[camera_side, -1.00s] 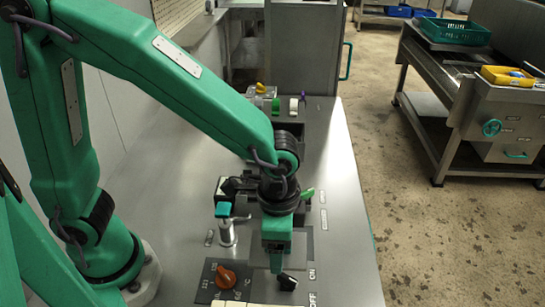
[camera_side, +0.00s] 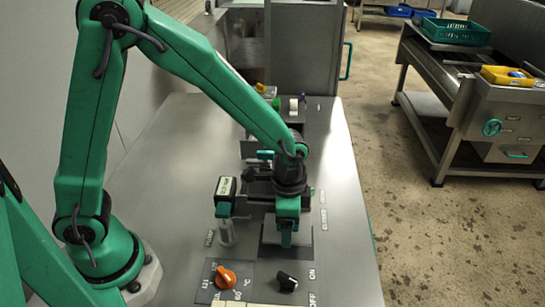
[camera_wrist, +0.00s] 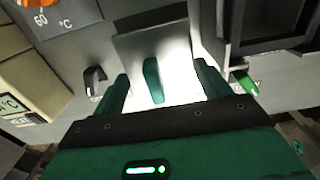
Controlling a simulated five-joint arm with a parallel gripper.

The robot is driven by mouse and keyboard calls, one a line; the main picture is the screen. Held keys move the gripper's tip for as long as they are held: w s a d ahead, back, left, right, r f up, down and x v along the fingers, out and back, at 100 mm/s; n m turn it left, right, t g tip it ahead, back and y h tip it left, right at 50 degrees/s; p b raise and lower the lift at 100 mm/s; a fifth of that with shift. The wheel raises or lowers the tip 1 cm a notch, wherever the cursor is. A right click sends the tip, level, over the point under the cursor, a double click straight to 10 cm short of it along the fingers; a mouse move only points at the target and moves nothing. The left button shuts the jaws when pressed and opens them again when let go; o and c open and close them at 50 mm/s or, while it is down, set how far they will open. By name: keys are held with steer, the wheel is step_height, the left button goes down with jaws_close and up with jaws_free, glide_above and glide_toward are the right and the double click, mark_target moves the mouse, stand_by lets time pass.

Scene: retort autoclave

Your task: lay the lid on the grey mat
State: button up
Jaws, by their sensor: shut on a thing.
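My gripper (camera_side: 286,235) points down over the grey mat (camera_side: 303,246) in the side view. In the wrist view my gripper (camera_wrist: 163,88) has its two green fingers on either side of a bright, washed-out pale piece, which I take to be the lid (camera_wrist: 178,80), with a green bar along its middle. The gripper is shut on it.
An orange knob (camera_side: 225,277) and a black knob (camera_side: 287,282) stand on the panel at the front. A post with a display (camera_side: 226,188) is left of the gripper. A dark open box (camera_wrist: 275,25) shows at upper right in the wrist view.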

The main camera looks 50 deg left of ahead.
steer(key=shift+f, duration=1.95)
steer(key=shift+f, duration=0.15)
steer(key=o, duration=1)
steer(key=shift+r, duration=6.15)
steer(key=shift+a+r, duration=0.1)
